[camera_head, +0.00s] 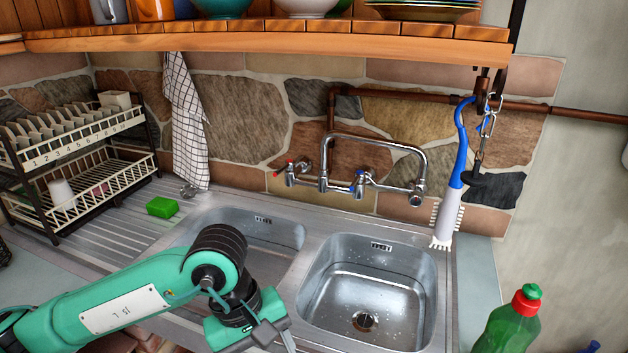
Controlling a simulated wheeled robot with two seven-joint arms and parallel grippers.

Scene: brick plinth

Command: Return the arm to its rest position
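My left arm (120,300) comes in from the lower left, over the counter's front edge. Its gripper (284,340) points down at the bottom edge of the view, in front of the left basin and left of the right basin. Its fingers are mostly cut off by the frame, so whether they are open or shut does not show. No held object is visible. My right arm and gripper are not in view.
The steel sink has a left basin (270,228) and a right basin (370,285). A green sponge (162,207) lies on the drainboard beside a dish rack (75,165). A green bottle (508,325) stands right. A brush (449,210) hangs below a wooden shelf (270,42); a tap (375,175) stands behind.

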